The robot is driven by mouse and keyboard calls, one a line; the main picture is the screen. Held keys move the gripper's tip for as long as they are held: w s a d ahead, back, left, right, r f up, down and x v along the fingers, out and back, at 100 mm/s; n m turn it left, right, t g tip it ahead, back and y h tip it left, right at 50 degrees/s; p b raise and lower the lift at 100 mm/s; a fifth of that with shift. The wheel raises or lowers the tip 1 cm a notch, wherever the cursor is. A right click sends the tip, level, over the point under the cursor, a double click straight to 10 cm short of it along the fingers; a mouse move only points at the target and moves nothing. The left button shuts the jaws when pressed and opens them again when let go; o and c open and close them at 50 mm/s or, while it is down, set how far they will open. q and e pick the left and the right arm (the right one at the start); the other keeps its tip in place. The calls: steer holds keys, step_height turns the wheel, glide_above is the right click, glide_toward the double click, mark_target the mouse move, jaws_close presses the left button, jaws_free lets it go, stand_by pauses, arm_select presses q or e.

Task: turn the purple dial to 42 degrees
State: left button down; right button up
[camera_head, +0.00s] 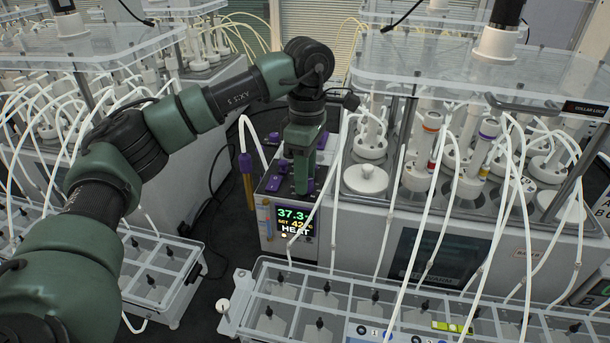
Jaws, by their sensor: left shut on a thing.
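The heater unit (264,228) stands at the middle of the head view, with purple parts on its top. Its display (296,221) reads about 37.3 in green, a SET value that looks like 42 in yellow, and HEAT in white. My left gripper (301,186) points down onto the top of this unit and is shut on the purple dial. The gripper hides most of the dial, so its pointer and angle cannot be read. Purple patches (275,183) show beside the fingers. My right gripper is not in view.
A reactor bath (340,240) with tubes and a clear shelf (460,75) stands close on the right. A divided clear tray (262,275) lies in front. A brown-yellow probe (248,185) with a purple cap and a white tube hangs left of the unit.

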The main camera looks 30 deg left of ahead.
arm_select(q)
steer(key=shift+r, duration=0.1)
steer(key=c, duration=1)
jaws_free()
steer(key=shift+c, duration=0.2)
